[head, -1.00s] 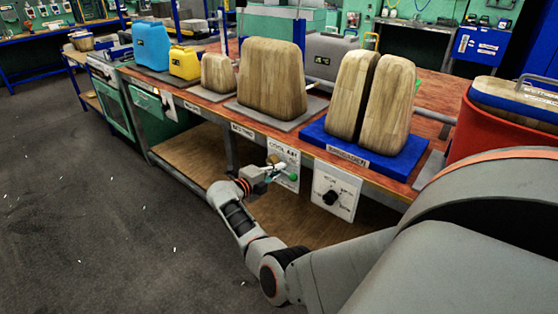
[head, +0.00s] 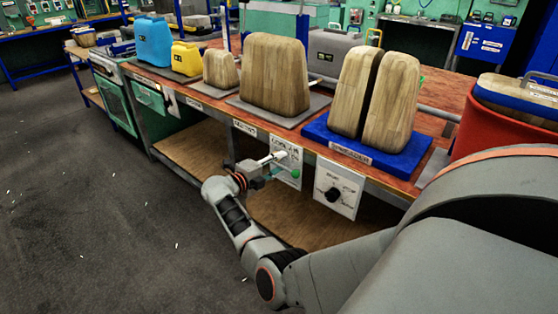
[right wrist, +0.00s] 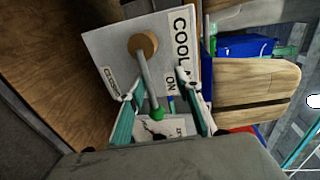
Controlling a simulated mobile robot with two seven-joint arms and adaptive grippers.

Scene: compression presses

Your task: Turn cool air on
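The white cool air panel (head: 287,183) hangs from the front edge of the workbench. In the right wrist view the panel (right wrist: 112,47) shows "COOL" lettering, an "ON" label and another label on the left. Its grey lever (right wrist: 147,78) runs from a round brown pivot (right wrist: 143,44) to a green knob (right wrist: 157,113). The green knob (head: 295,173) also shows in the head view. My right gripper (head: 273,165) is at the panel. In the right wrist view its fingers (right wrist: 156,87) are apart, one on each side of the lever, with gaps visible. My left gripper is out of view.
A white dial panel (head: 337,187) with a black knob hangs just right of the cool air panel. The bench (head: 215,111) above carries wooden blocks, a blue base (head: 367,153) and a red bin (head: 500,135). A wooden lower shelf (head: 190,158) lies below. The floor at left is clear.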

